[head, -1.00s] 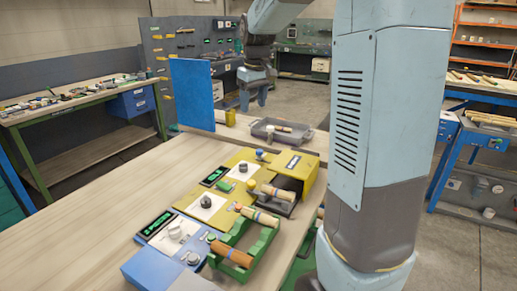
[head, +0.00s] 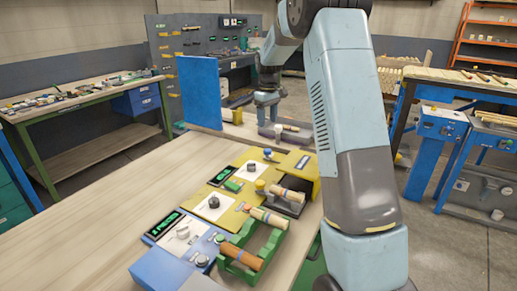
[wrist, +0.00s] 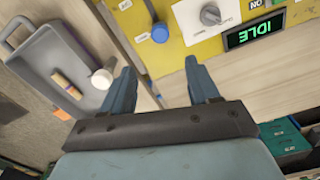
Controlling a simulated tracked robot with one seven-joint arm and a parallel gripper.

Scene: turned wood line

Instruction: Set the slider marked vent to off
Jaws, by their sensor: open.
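The yellow control panel (head: 243,172) stands on the wooden table. It carries a blue round knob (head: 267,154), which also shows in the wrist view (wrist: 159,33) beside a grey dial (wrist: 210,15) and a green display reading IDLE (wrist: 255,33). No vent marking is readable, so I cannot tell which control is the vent slider. My gripper (wrist: 160,68) is open and empty, its fingers pointing towards the panel edge near the blue knob. In the head view my gripper (head: 267,103) hangs beyond the panel, near the grey tray.
The grey tray (wrist: 48,62) holds a striped wooden piece (wrist: 66,82); a white round object (wrist: 102,79) is at its edge. A blue board (head: 199,93) stands upright behind the table. Wooden rollers lie in a green cradle (head: 252,247). The table's left part (head: 100,195) is clear.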

